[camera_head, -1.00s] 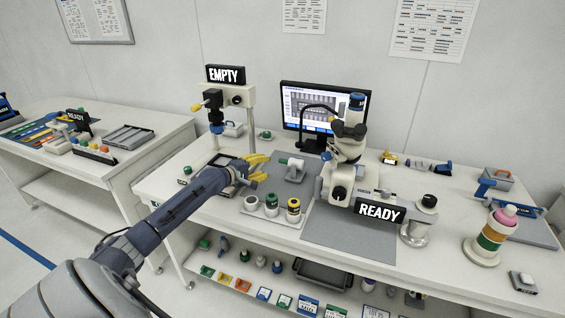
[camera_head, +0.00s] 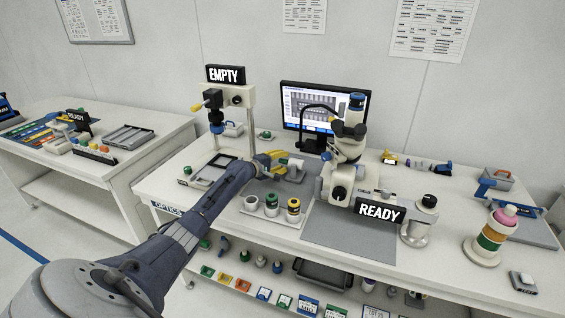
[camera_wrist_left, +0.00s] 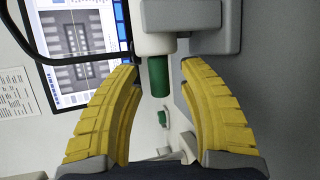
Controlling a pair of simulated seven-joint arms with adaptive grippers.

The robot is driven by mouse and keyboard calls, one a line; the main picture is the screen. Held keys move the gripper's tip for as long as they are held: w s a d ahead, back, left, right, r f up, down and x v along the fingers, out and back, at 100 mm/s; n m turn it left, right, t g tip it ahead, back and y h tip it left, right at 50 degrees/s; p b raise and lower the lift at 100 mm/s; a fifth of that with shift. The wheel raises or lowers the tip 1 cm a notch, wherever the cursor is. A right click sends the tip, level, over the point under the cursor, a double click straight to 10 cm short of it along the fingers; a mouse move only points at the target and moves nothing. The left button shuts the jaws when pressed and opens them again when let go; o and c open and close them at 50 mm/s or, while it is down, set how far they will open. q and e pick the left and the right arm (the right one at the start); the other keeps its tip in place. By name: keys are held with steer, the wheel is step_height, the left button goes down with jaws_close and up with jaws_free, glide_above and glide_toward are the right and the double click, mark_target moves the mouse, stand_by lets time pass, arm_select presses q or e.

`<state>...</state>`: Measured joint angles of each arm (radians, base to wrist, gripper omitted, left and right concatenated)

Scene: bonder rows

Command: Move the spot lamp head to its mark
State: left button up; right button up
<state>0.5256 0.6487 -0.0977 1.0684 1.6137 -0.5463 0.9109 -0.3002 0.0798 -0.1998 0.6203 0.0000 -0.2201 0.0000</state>
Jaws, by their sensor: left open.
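In the left wrist view the green tip lies between the two yellow fingers (camera_wrist_left: 160,66), with gaps on both sides and no visible contact. I cannot make out its mark. My right gripper is not in view.
A microscope (camera_head: 349,130) with a READY sign (camera_head: 380,211) stands to the right. A monitor (camera_head: 310,100) with a black gooseneck before it is behind. A tray (camera_head: 283,217) of capped jars sits in front. A post stand with an EMPTY sign (camera_head: 226,74) is at left.

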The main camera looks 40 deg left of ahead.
arm_select(q)
steer(key=shift+o, duration=0.3)
steer(key=shift+w, duration=0.15)
jaws_close()
stand_by(0.4)
